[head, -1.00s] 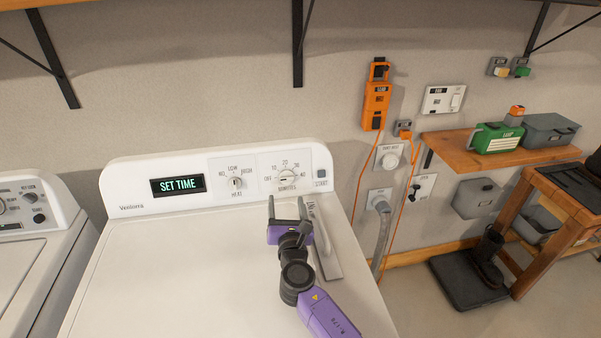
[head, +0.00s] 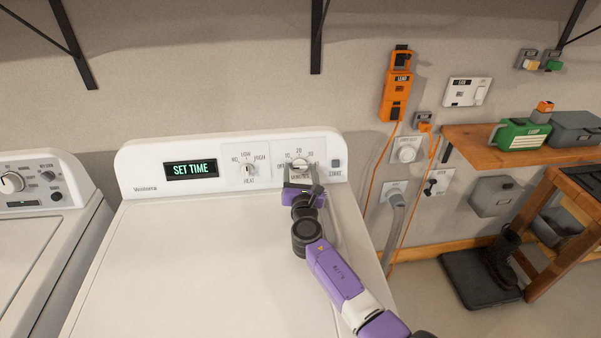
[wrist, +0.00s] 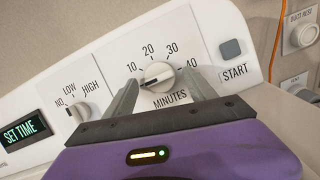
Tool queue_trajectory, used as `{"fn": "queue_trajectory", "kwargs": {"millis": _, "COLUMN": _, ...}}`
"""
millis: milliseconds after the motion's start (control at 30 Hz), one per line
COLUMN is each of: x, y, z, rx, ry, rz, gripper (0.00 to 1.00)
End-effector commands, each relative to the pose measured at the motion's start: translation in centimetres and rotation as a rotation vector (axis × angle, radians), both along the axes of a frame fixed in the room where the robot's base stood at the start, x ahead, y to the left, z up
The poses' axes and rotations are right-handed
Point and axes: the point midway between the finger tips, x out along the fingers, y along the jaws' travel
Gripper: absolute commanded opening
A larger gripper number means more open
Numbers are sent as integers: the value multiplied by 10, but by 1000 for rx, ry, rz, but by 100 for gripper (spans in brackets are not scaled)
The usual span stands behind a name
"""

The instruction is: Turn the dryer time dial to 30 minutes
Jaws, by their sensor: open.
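The dryer (head: 215,240) is white, and its display (head: 191,170) reads SET TIME. The time dial (wrist: 158,76) is a round knob marked 10, 20, 30, 40 and MINUTES. Its dark pointer mark is toward the lower left in the wrist view, below the 10 side; the OFF mark is hidden there. In the head view the dial (head: 300,165) is partly behind my gripper. My gripper (wrist: 164,92) is open, with one finger on each side of the dial's lower part. I cannot tell whether the fingers touch it.
The heat dial (wrist: 80,111) is left of the time dial, and the START button (wrist: 231,49) is to its right. A washer (head: 40,230) stands on the left. A wooden shelf (head: 470,137) is on the right wall. The dryer top is mostly clear.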

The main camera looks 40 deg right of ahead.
Motion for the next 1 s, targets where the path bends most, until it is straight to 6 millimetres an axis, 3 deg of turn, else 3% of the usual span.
{"fn": "queue_trajectory", "kwargs": {"millis": 133, "x": 0, "y": 0, "z": 0, "rx": 0, "ry": 0, "rz": 0, "gripper": 63}}
{"fn": "queue_trajectory", "kwargs": {"millis": 433, "x": 0, "y": 0, "z": 0, "rx": 0, "ry": 0, "rz": 0, "gripper": 4}}
{"fn": "queue_trajectory", "kwargs": {"millis": 767, "x": 0, "y": 1, "z": 0, "rx": 37, "ry": -26, "rz": -15, "gripper": 2}}
{"fn": "queue_trajectory", "kwargs": {"millis": 1000, "x": 2, "y": 3, "z": -1, "rx": 153, "ry": -105, "rz": -58, "gripper": 2}}
